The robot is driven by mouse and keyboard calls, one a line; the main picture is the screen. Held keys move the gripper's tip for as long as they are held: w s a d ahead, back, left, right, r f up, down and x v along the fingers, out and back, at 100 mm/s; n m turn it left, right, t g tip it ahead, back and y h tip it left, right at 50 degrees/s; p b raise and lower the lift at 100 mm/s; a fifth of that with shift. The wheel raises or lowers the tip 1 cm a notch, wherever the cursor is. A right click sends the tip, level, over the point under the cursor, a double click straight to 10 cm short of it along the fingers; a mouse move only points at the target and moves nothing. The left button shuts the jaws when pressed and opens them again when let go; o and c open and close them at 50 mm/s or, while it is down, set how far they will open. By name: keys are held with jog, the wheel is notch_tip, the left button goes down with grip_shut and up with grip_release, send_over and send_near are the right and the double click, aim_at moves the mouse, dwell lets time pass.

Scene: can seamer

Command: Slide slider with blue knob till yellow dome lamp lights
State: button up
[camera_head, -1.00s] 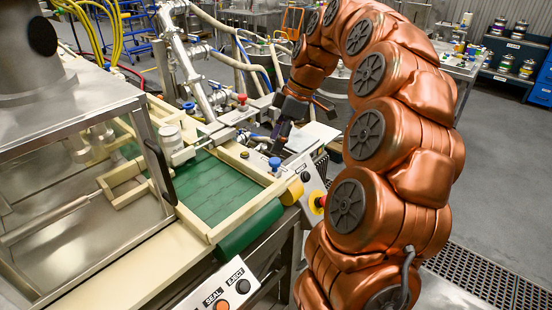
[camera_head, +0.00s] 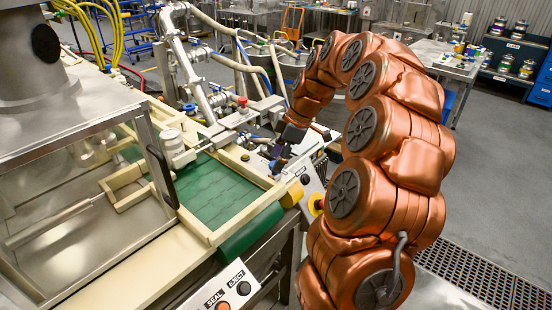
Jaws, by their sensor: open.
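The blue knob (camera_head: 275,166) sits at the right end of the cream frame beside the green belt. My gripper (camera_head: 280,159) points down at the knob, with its fingertips close around or beside it. The fingers partly hide the knob, and I cannot tell whether they touch it. My gripper is open. The yellow dome lamp (camera_head: 292,196) appears to be the rounded yellow part just below and right of the knob. It looks dull, with no clear glow.
A red emergency button on a yellow base (camera_head: 317,204) is close to my arm on the right. A red-knobbed valve (camera_head: 242,102) and pipes stand behind the gripper. The green belt (camera_head: 215,190) lies to the left. A SEAL/EJECT button panel (camera_head: 233,290) is in front.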

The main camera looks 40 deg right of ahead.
jog(key=shift+a+f, duration=0.2)
jog(key=shift+f, duration=0.25)
jog(key=shift+c, duration=0.2)
grip_shut()
